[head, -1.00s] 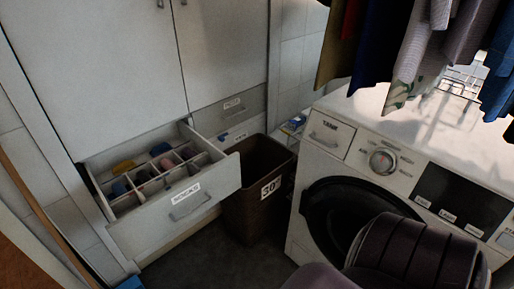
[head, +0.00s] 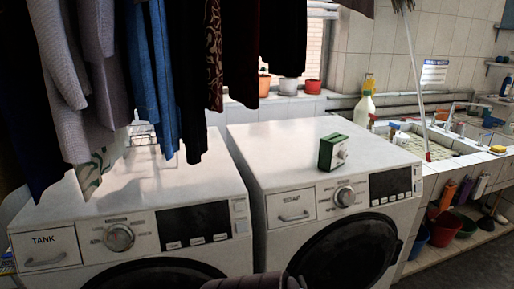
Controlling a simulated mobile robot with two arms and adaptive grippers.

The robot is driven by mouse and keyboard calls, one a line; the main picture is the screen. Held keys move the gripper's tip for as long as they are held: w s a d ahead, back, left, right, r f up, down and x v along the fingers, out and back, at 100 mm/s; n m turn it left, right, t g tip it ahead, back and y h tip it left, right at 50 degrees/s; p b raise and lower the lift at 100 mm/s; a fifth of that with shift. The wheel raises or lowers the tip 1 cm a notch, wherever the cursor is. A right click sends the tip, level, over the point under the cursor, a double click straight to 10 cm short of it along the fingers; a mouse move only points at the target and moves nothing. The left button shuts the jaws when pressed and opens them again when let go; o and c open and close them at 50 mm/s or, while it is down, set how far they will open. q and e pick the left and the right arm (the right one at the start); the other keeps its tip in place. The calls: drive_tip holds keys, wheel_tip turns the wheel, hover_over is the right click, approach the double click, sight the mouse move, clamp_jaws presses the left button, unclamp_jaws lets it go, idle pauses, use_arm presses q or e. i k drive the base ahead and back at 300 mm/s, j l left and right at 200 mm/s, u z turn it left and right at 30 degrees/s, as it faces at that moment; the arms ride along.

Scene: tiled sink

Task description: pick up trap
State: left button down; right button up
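I cannot make out anything that is clearly a trap. A small green box with a pale round fitting on its front (head: 334,152) stands on top of the right washing machine (head: 285,140), near its front edge; I cannot tell what it is. Neither gripper shows in the head view. Only a dark rounded part, likely of my own arm, shows at the bottom edge, in front of the machines.
The left washing machine (head: 75,228) is labelled TANK. Clothes (head: 160,70) hang low over it. Flower pots (head: 313,86) stand on the ledge behind. A tiled sink (head: 455,148) with bottles is at the right, with buckets (head: 443,228) on a shelf below.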

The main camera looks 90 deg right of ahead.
sight(330, 146)
drive_tip(key=z, duration=0.95)
drive_tip(key=j+z, duration=0.1)
drive_tip(key=z, duration=1.3)
drive_tip(key=k+z, duration=0.1)
drive_tip(key=z, duration=0.85)
drive_tip(key=l+u, duration=0.1)
drive_tip(key=u, duration=0.25)
drive_tip(key=i+l+u, duration=0.15)
drive_tip(key=l, duration=0.2)
drive_tip(key=i+l+u, duration=0.15)
drive_tip(key=l, duration=0.2)
drive_tip(key=i+l+u, duration=0.15)
drive_tip(key=l, duration=0.2)
drive_tip(key=l+u, duration=0.1)
drive_tip(key=l, duration=0.3)
drive_tip(key=i+l+u, duration=0.15)
drive_tip(key=l, duration=0.25)
